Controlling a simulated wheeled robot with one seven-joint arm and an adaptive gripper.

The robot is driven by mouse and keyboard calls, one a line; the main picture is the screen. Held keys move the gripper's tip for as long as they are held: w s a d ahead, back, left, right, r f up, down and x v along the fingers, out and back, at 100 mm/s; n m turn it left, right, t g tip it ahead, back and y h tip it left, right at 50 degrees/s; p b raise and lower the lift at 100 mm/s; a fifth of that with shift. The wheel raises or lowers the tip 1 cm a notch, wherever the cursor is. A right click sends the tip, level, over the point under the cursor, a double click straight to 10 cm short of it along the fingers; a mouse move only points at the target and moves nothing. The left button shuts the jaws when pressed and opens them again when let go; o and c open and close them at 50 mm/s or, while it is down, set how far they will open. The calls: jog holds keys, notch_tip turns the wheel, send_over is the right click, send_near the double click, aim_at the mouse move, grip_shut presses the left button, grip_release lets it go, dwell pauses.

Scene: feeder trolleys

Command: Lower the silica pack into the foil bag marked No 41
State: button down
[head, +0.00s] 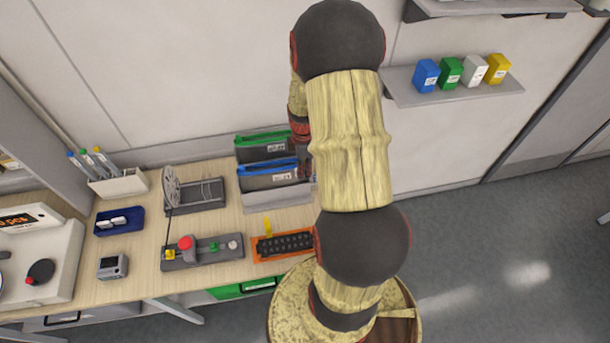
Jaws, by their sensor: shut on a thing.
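Two grey bags stand upright in a light grey rack (280,197) at the back of the bench. The rear bag (258,152) has a green top edge and the front bag (262,182) a blue one. Each has a small white label, too small for me to read No 41. My gripper (304,170) points down at the right end of the bags, partly hidden behind my arm. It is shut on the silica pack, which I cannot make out. Whether the pack is over or inside a bag cannot be told. Two white packs (112,222) lie in a blue tray (128,212).
A reel stand (195,195), a control box with a red button (205,252), an orange-edged black tray (262,250) and a pen holder (120,185) crowd the bench. A grey device (112,266) stands in front. A wall shelf (440,95) at right holds several coloured boxes.

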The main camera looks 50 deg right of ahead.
jog(key=shift+w+d+f+b, duration=0.1)
jog(key=shift+w+d+f, duration=0.1)
jog(key=shift+w+d, duration=0.95)
jog(key=shift+w+d+f+b, duration=0.1)
jog(key=shift+w+d+f, duration=0.05)
jog(key=shift+w+d, duration=1.05)
jog(key=shift+w+d+f+b, duration=0.1)
jog(key=shift+w+d+f, duration=0.1)
jog(key=shift+w+d, duration=0.95)
jog(key=shift+w+a+f, duration=0.2)
jog(key=shift+w+f, duration=0.05)
jog(key=shift+w, duration=0.15)
jog(key=shift+f+b, duration=0.45)
jog(key=shift+f, duration=0.15)
